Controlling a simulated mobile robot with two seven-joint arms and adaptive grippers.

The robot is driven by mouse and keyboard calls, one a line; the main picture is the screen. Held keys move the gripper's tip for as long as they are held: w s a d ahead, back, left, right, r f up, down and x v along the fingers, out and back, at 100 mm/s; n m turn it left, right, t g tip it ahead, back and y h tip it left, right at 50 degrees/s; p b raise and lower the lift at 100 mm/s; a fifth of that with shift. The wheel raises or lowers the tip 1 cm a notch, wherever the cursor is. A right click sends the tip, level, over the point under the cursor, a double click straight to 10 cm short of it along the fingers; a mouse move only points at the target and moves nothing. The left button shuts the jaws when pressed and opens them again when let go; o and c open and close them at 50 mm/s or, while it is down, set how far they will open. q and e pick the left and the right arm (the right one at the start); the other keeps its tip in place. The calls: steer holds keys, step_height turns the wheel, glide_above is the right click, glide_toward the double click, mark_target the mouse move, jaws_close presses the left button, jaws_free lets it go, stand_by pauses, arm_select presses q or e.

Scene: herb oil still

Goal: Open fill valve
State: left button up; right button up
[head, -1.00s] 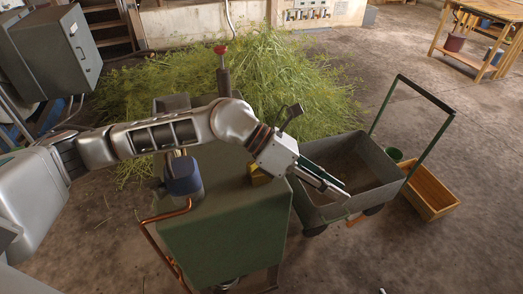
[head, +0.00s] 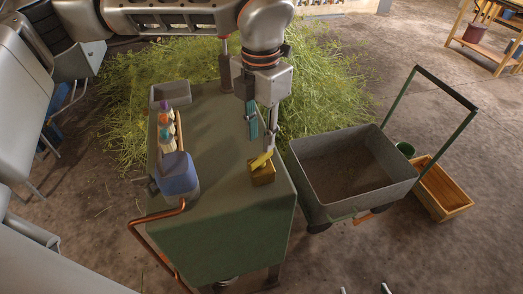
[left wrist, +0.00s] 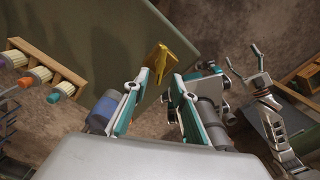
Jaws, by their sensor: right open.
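A brass block with a yellow lever (head: 262,171), which looks like the fill valve, sits on the right part of the green bench top (head: 215,150). The lever lies slanted across the block's top. My left gripper (head: 261,143) points down just above and behind it, fingers apart and empty. In the left wrist view the yellow-brass piece (left wrist: 161,62) shows just beyond and between the tips of my left gripper (left wrist: 164,82); no contact can be made out. Fingertips of my right gripper (head: 364,289) show apart at the bottom edge of the head view.
A blue-capped unit (head: 178,176) with a copper pipe (head: 158,217) and a rack of colour-capped bottles (left wrist: 43,73) stand on the bench's left. A grey cart (head: 350,170) stands right, a wooden crate (head: 442,190) beyond. Cut herbs (head: 320,85) lie behind.

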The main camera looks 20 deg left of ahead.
mark_target(261, 156)
arm_select(q)
step_height(261, 156, down, 6)
steer(key=shift+f, duration=0.1)
stand_by(0.4)
